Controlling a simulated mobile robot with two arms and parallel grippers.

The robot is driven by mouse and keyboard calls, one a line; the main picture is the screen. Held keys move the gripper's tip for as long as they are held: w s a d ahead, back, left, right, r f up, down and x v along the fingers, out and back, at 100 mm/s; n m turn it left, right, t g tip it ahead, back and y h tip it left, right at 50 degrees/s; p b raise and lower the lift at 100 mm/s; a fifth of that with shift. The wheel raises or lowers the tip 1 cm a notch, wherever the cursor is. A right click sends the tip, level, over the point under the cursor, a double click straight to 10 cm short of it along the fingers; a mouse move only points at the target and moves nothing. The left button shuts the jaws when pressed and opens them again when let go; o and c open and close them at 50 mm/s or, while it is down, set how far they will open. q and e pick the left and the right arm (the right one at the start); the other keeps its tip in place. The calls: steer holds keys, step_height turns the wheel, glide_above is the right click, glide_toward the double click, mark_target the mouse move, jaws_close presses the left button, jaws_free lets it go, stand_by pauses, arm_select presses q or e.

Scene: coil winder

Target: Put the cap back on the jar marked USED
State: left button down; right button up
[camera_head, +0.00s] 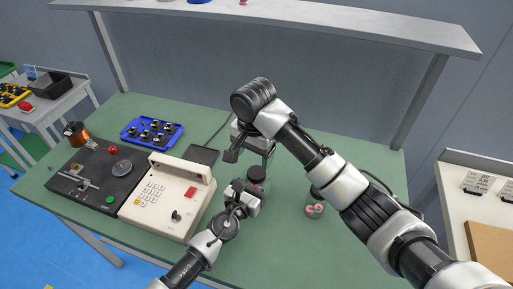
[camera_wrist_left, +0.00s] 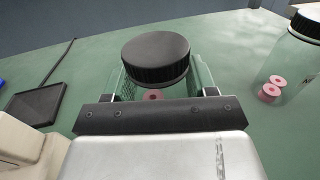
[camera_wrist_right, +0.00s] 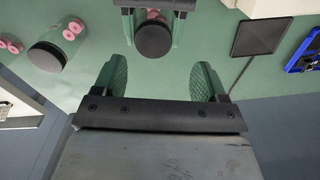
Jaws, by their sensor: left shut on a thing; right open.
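A glass jar (camera_wrist_left: 153,95) with a pink ring inside stands between the fingers of my left gripper (camera_head: 254,189), which is shut on it. A black ribbed cap (camera_wrist_left: 156,57) sits over this jar's mouth; it also shows in the head view (camera_head: 257,172) and right wrist view (camera_wrist_right: 153,39). I cannot tell whether it is screwed tight. My right gripper (camera_wrist_right: 161,70) is open and empty, above and behind the capped jar. No USED marking is readable.
A cream keypad machine (camera_head: 165,200) and black winder base (camera_head: 98,175) stand on the left of the green table. A blue tray (camera_head: 152,132) and dark square pad (camera_head: 201,154) lie behind. A shelf (camera_head: 300,14) spans overhead.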

mark_target(257, 172)
steer(key=n, duration=0.7)
steer(key=shift+a+r, duration=0.1)
steer(key=shift+r, duration=0.3)
steer(key=n, duration=0.4)
steer(key=shift+r+n, duration=0.2)
steer(key=shift+n, duration=0.2)
steer(key=n, duration=0.4)
steer(key=shift+r+n, duration=0.1)
steer(key=shift+n, duration=0.3)
steer(key=n, duration=0.4)
steer(key=shift+r, duration=0.15)
steer(key=n, duration=0.4)
steer(key=shift+n, duration=0.4)
steer(key=n, duration=0.4)
steer(key=shift+d+r, duration=0.15)
steer(key=shift+d, duration=0.15)
steer(key=n, duration=0.5)
steer(key=shift+s+d, duration=0.15)
steer(key=shift+d, duration=0.05)
steer(key=shift+f, duration=4)
